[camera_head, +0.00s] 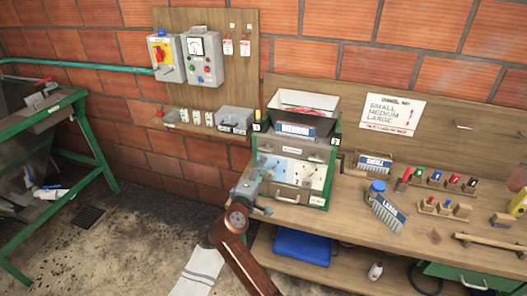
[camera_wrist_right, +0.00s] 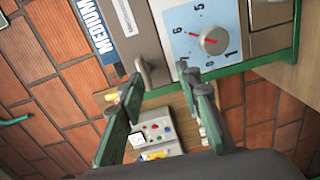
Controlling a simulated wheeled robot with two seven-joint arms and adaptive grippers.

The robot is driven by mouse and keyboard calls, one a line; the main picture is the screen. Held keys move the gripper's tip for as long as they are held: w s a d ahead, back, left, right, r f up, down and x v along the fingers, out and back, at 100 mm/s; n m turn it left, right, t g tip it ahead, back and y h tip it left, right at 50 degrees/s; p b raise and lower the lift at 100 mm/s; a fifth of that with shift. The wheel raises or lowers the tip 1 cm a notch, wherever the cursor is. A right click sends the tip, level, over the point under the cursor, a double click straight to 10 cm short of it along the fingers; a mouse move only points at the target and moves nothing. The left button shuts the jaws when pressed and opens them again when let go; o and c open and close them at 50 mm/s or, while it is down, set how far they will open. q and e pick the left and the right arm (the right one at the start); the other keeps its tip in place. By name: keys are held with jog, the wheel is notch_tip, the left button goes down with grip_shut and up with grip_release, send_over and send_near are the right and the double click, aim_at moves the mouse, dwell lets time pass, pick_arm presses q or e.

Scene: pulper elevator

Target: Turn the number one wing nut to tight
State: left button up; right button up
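The green-framed machine (camera_head: 332,170) stands on the bench, with a blue and white dial panel. The head view shows small tags marked 1 (camera_head: 257,127) and 2 (camera_head: 335,141) at its upper corners, with a small yellow part (camera_head: 257,115) above tag 1. I cannot clearly make out a wing nut there. My right gripper (camera_head: 264,200) is in front of the panel's lower left. In the right wrist view its fingers (camera_wrist_right: 163,75) are apart with nothing held. A grey dial knob with a red pointer (camera_wrist_right: 213,40) lies beyond the right finger. My left gripper is not in view.
A grey metal handle (camera_wrist_right: 150,72) shows close by the fingertips. The blue MEDIUM plate (camera_head: 295,130) is on the machine's front. Wall control boxes (camera_head: 203,60) and a shelf are at the upper left.

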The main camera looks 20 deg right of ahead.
aim_at(264, 149)
jog(key=shift+t, duration=0.3)
jog(key=w+d+r, duration=0.1)
jog(key=w, duration=0.1)
jog(key=w+d, duration=0.1)
jog(key=w, duration=0.1)
jog(key=w+d+r, duration=0.1)
jog(key=w, duration=0.2)
jog(key=shift+r, duration=0.3)
jog(key=shift+c, duration=0.5)
grip_shut()
